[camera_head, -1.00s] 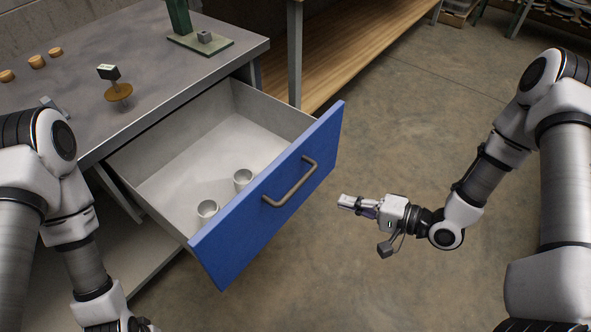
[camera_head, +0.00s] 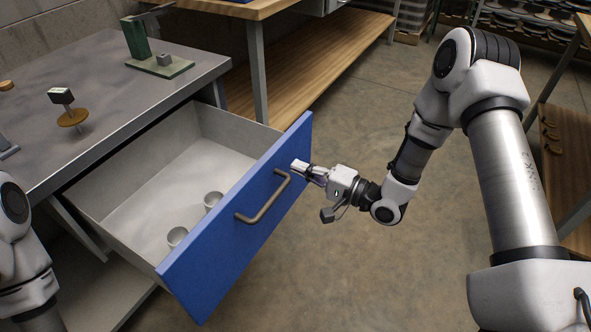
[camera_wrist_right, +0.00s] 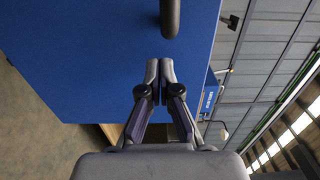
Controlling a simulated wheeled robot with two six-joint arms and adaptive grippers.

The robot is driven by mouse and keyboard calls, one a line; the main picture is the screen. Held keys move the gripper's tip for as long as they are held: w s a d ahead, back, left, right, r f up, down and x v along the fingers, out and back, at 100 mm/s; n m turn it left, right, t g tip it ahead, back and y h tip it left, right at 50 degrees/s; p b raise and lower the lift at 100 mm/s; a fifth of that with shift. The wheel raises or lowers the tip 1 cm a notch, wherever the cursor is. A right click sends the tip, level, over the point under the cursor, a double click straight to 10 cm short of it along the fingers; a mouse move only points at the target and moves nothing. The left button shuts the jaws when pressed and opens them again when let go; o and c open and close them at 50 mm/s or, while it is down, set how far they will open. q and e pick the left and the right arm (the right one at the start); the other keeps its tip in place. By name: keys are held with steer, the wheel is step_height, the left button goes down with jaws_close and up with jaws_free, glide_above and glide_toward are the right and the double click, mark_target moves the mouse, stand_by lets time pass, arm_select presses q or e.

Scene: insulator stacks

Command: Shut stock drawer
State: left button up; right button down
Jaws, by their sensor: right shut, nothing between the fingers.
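The stock drawer has a blue front (camera_head: 215,258) with a bar handle (camera_head: 264,199) and stands pulled out from the grey bench. My right gripper (camera_head: 297,166) is shut and empty, just outside the blue front, near the handle's upper right end. In the right wrist view the closed fingertips (camera_wrist_right: 160,64) point at the blue front (camera_wrist_right: 100,60), with the handle (camera_wrist_right: 170,18) beyond them. I cannot tell whether they touch it. My left gripper is out of view; only part of the left arm shows.
The grey bench top (camera_head: 100,95) carries a green stand (camera_head: 160,66) and a small block on a round brown base (camera_head: 73,117). A wooden shelf unit (camera_head: 300,75) stands behind. The floor right of the drawer is open.

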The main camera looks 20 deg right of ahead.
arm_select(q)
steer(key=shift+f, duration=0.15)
arm_select(e)
steer(key=shift+x, duration=0.85)
steer(key=shift+w, duration=0.1)
